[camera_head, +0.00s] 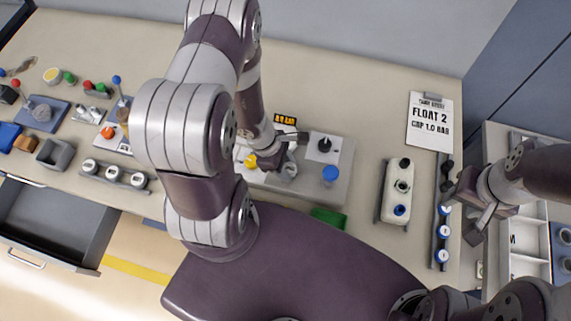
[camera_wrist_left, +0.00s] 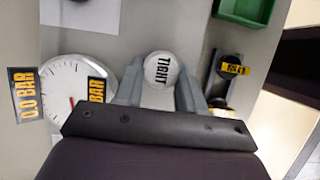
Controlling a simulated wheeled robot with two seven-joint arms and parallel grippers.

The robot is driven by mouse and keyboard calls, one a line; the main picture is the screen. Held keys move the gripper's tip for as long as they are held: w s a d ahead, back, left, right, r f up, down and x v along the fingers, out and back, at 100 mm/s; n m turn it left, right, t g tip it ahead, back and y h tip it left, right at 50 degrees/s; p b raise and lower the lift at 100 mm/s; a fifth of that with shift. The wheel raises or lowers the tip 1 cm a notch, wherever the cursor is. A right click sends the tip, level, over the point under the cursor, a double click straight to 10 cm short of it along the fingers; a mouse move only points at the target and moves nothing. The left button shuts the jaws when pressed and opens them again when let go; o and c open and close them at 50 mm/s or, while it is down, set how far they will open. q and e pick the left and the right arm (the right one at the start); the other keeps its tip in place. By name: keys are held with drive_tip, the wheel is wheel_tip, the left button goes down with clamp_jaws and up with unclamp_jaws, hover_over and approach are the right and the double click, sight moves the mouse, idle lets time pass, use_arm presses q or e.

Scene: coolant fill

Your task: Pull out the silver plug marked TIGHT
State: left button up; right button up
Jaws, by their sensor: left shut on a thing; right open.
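The silver plug marked TIGHT (camera_wrist_left: 161,70) sits between the two fingers of my left gripper (camera_wrist_left: 160,88) in the left wrist view, its lettered round top facing the camera. In the head view the plug (camera_head: 289,170) is on the grey unit (camera_head: 345,160), just below my left gripper (camera_head: 287,156), which is shut on it. Whether the plug's lower end is still seated is hidden. My right gripper (camera_head: 478,212) is open and empty at the right, beside a narrow rack.
A round gauge (camera_wrist_left: 72,92) with a 0.0 BAR label is left of the plug. A black knob (camera_head: 324,145), a blue cap (camera_head: 330,173) and a green tray (camera_head: 328,217) are nearby. A white block (camera_head: 397,190) stands right, near the rack (camera_head: 441,230) and sign (camera_head: 430,122).

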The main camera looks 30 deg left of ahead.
sight(293, 168)
use_arm(q)
drive_tip(key=shift+r+p, duration=1.8)
drive_tip(key=shift+r, duration=0.45)
